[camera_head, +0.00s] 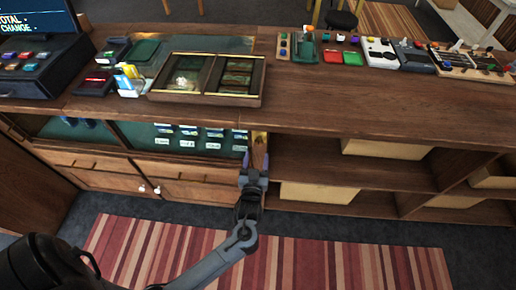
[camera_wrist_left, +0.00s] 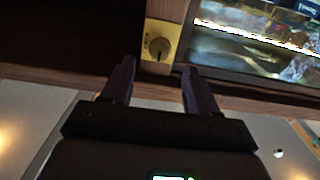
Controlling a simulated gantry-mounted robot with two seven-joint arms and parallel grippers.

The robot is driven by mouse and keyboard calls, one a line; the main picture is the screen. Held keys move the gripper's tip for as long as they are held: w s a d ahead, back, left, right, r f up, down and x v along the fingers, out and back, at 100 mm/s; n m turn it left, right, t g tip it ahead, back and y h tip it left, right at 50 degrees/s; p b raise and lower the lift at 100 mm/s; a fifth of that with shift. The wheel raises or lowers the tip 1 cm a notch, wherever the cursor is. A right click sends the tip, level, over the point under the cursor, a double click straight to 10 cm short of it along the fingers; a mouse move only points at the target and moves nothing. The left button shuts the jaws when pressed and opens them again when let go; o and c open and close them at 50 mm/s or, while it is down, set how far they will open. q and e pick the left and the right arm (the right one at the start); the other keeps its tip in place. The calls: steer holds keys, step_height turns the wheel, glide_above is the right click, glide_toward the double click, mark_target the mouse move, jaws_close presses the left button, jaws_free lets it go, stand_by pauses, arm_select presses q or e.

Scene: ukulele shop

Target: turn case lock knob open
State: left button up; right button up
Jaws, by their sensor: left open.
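The lock knob (camera_wrist_left: 159,47) is a round brass knob on a brass plate (camera_wrist_left: 151,66), set in the wooden frame beside the glass case, in the left wrist view. A dark mark or slot shows on the knob. My left gripper (camera_wrist_left: 157,75) is open, with its two fingers apart and pointing towards the knob. The knob shows beyond the fingertips, between them. In the head view my left gripper (camera_head: 255,163) is at the right end of the display case (camera_head: 178,137), in front of the brass strip, and hides the knob there. My right gripper is in neither view.
The wooden counter (camera_head: 330,105) runs above the case and carries a tray (camera_head: 205,98), a register (camera_head: 40,75) and several small devices. Open shelves (camera_head: 320,165) with boxes lie right of my gripper. Drawers with white knobs (camera_head: 157,189) sit below the case. A striped rug (camera_head: 330,255) covers the floor.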

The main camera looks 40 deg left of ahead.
mark_target(259, 144)
arm_select(q)
steer(key=shift+b+x, duration=0.3)
steer(key=shift+x, duration=2.35)
